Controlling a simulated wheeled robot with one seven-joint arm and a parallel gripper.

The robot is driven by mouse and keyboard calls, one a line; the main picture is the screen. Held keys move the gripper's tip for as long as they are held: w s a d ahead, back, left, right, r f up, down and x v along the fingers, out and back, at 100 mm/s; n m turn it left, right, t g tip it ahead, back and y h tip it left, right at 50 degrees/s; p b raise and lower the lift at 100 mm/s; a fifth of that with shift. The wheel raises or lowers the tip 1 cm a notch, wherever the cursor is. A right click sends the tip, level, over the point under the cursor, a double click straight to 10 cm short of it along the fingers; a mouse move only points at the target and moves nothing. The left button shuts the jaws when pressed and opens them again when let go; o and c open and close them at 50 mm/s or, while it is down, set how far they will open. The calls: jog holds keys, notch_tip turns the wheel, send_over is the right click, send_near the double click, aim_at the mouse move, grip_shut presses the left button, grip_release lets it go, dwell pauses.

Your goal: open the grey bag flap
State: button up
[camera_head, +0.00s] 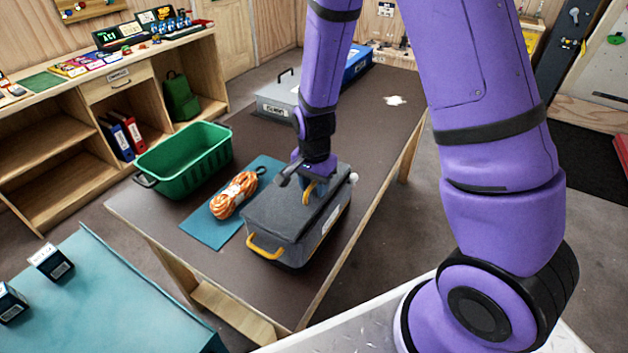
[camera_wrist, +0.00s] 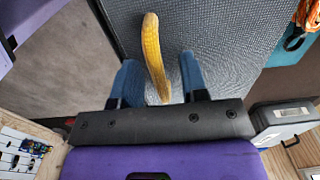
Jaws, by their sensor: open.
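The grey bag (camera_head: 300,240) stands on the dark table with its grey flap (camera_head: 275,204) lying closed over the top. A yellow handle (camera_head: 264,251) sticks out at its near end. My gripper (camera_head: 309,194) reaches down to the top of the flap. In the wrist view, my gripper (camera_wrist: 158,62) is open, with a blue finger on each side of a curved yellow pull loop (camera_wrist: 154,45) on the flap (camera_wrist: 225,30). The loop stands between the fingers, with gaps on both sides. The fingertips hide part of the flap in the head view.
An orange rope coil (camera_head: 235,194) lies on a teal mat (camera_head: 205,229) left of the bag. A green crate (camera_head: 183,160) sits farther left. A grey case (camera_head: 277,100) and a blue case (camera_head: 357,62) stand at the back. The table right of the bag is clear.

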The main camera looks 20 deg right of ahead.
grip_shut()
jog(key=shift+r, duration=0.1)
jog(key=shift+w+a+r, duration=0.15)
jog(key=shift+w+r, duration=0.1)
jog(key=shift+r, duration=0.3)
jog(key=shift+w+a+r, duration=0.15)
jog(key=shift+w+r, duration=0.05)
jog(key=shift+r, duration=0.35)
jog(key=shift+w, duration=0.1)
jog(key=shift+w+a+r, duration=0.25)
jog(key=shift+r, duration=0.25)
jog(key=shift+w+a+r, duration=0.2)
jog(key=shift+w+r, duration=0.05)
jog(key=shift+r, duration=0.2)
